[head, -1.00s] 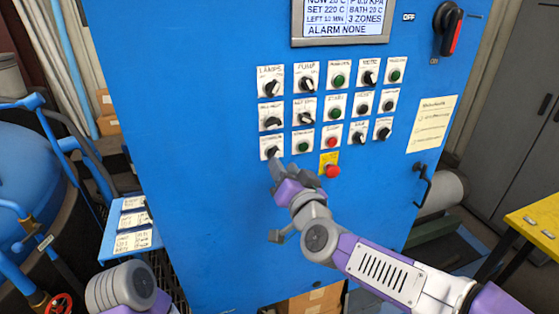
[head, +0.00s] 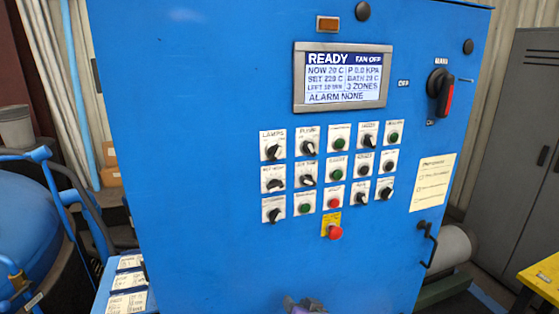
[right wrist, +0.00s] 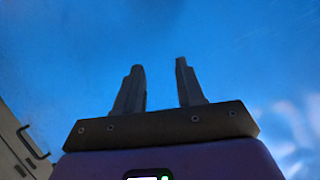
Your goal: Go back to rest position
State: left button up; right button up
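The blue control cabinet (head: 180,200) fills the middle of the head view. Its screen (head: 342,76) reads READY, FAN OFF and ALARM NONE. Rows of knobs and buttons sit below it, with a red emergency button (head: 335,232) on a yellow plate at the bottom. My right gripper shows only as a small purple and grey piece at the bottom edge of the head view. In the right wrist view my right gripper (right wrist: 160,85) has its two fingers apart with nothing between them, before a plain blue surface. My left gripper is out of view.
A red-handled main switch (head: 440,92) and a cabinet handle (head: 428,245) are at the cabinet's right. A grey locker (head: 510,150) and a yellow table (head: 545,275) stand farther right. A blue vessel (head: 35,220) with pipes stands at the left.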

jog(key=s+d+f+g, duration=0.2)
jog(key=s+f, duration=0.2)
jog(key=f, duration=0.4)
jog(key=s+d+f+g, duration=0.1)
jog(key=s+f+g, duration=0.15)
jog(key=f, duration=0.55)
jog(key=s+d+f+g, duration=0.2)
jog(key=s+f, duration=0.3)
jog(key=f, duration=0.4)
jog(key=s+f+g, duration=0.2)
jog(key=s+f, duration=0.3)
jog(key=s, duration=0.2)
jog(key=s+f+g, duration=0.3)
jog(key=s+f, duration=0.1)
jog(key=s, duration=0.4)
jog(key=shift+f+m, duration=0.35)
jog(key=shift+m, duration=0.05)
